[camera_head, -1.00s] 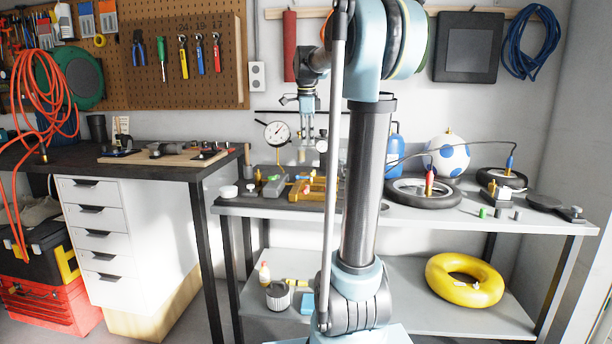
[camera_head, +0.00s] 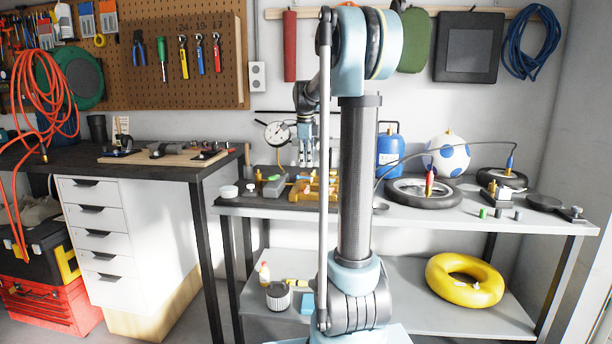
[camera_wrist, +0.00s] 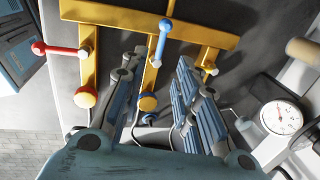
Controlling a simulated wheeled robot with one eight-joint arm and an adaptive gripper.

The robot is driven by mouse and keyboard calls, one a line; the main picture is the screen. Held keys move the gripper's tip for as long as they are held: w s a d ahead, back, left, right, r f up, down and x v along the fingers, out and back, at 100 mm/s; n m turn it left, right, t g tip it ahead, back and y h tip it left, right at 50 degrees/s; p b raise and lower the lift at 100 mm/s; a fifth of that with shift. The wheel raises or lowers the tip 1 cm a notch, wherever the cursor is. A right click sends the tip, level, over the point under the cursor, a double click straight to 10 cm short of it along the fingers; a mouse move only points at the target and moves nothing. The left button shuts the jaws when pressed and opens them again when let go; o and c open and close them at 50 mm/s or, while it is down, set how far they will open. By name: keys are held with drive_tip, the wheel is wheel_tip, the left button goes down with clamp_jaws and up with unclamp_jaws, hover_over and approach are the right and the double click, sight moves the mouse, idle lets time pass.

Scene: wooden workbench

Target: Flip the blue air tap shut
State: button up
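The blue air tap (camera_wrist: 161,45) is in the upper middle of the wrist view. Its lever lies roughly along the middle branch of the yellow manifold (camera_wrist: 110,12). The manifold also shows on the bench in the head view (camera_head: 300,191), partly hidden by my arm. My gripper (camera_wrist: 160,62) is open, its two fingers apart on either side of the middle branch, with the blue lever in the picture between and just beyond the tips. I see no contact. In the head view my gripper (camera_head: 305,158) hangs over the manifold; its tips are hard to make out.
A red tap (camera_wrist: 62,49) on the left branch has its lever crosswise. A third tap (camera_wrist: 208,62) with a pale end is on the right branch. A dial gauge (camera_wrist: 282,117) stands to the right. A wheel (camera_head: 425,195) lies on the bench to the right in the head view.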

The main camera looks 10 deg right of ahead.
sight(304, 178)
drive_tip(key=shift+w+d+f, duration=0.1)
drive_tip(key=shift+w+f, duration=0.1)
drive_tip(key=shift+f, duration=0.85)
drive_tip(key=shift+w+d+f, duration=0.1)
drive_tip(key=shift+w+f, duration=0.1)
drive_tip(key=shift+f, duration=0.8)
drive_tip(key=shift+w+f, duration=0.2)
drive_tip(key=shift+f, duration=0.85)
drive_tip(key=shift+c, duration=0.5)
clamp_jaws()
